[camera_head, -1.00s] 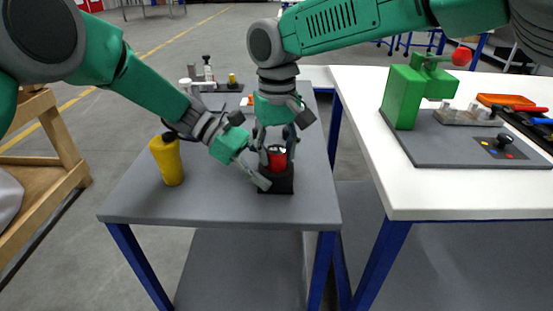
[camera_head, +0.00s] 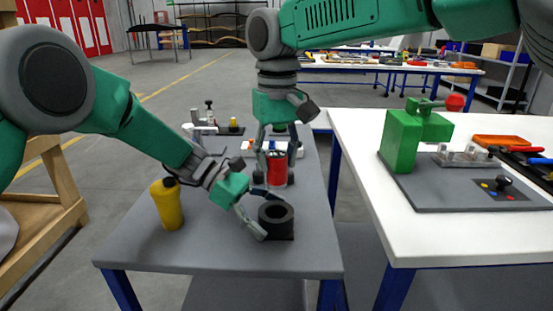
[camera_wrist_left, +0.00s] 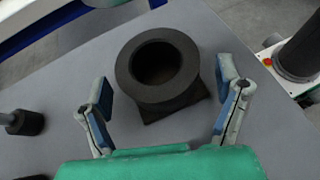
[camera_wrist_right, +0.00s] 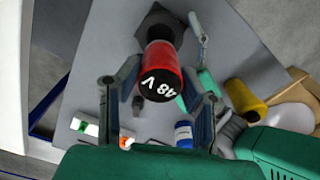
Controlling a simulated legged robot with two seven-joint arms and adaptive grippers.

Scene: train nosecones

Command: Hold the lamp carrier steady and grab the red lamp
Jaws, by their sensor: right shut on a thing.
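The lamp carrier (camera_head: 277,222) is a dark round cup on a square base, standing upright on the grey table. Its empty opening shows in the left wrist view (camera_wrist_left: 190,78). My right gripper (camera_head: 277,160) is shut on the red lamp (camera_head: 277,175) and holds it above and beyond the carrier, clear of it. In the right wrist view, the lamp (camera_wrist_right: 163,58) has a black end marked "48 V". My left gripper (camera_head: 254,212) is low beside the carrier. In the left wrist view its fingers (camera_wrist_left: 164,95) are spread wide, one on each side of the carrier, with gaps visible.
A yellow cylinder (camera_head: 167,204) stands at the left of the grey table (camera_head: 210,248). Small fixtures (camera_head: 208,125) stand at its far end. A white table (camera_head: 385,215) at the right bears a green block fixture (camera_head: 402,140) on a grey plate.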

